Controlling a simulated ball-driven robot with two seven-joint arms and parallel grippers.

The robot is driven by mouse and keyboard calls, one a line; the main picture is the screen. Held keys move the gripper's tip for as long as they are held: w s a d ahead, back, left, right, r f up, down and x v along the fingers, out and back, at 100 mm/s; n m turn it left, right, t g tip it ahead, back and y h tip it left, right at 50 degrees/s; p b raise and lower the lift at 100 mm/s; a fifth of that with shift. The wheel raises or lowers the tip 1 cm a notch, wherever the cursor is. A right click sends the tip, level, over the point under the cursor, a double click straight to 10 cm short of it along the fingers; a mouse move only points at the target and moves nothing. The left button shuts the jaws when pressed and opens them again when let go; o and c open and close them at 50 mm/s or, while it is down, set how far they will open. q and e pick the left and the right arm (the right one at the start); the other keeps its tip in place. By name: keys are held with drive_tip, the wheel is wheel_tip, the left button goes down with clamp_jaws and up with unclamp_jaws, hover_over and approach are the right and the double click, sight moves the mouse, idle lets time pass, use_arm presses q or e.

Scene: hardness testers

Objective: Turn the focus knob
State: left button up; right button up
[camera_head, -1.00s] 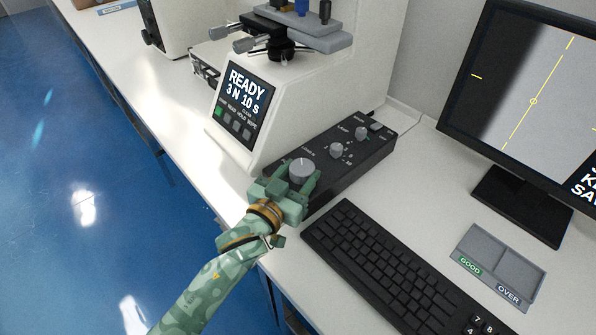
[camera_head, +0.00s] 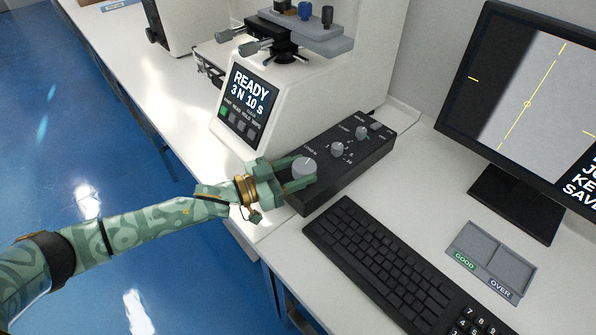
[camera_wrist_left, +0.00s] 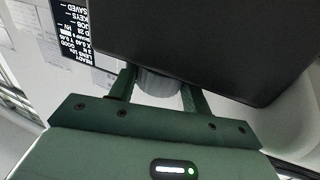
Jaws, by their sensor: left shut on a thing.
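The focus knob (camera_head: 305,168) is a large round grey knob at the near end of the black control box (camera_head: 340,168). My left gripper (camera_head: 296,174) reaches in from the left and is shut on this knob, one finger on each side. In the left wrist view the knob (camera_wrist_left: 158,84) shows as a grey cylinder between the two green fingers, against the dark box. The far side of the knob is hidden there. My right gripper is in neither view.
The white tester with its READY screen (camera_head: 248,104) stands behind the box. A black keyboard (camera_head: 380,262) lies just in front of it. A monitor (camera_head: 530,110) and a grey GOOD/OVER tray (camera_head: 490,258) are at the right. The bench's left edge is beneath my arm.

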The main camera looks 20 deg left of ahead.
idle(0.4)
use_arm(q)
drive_tip(key=o, duration=1)
drive_tip(key=p+v, duration=0.2)
drive_tip(key=v, duration=1.4)
drive_tip(key=shift+a+p, duration=0.2)
drive_tip(key=shift+p, duration=0.2)
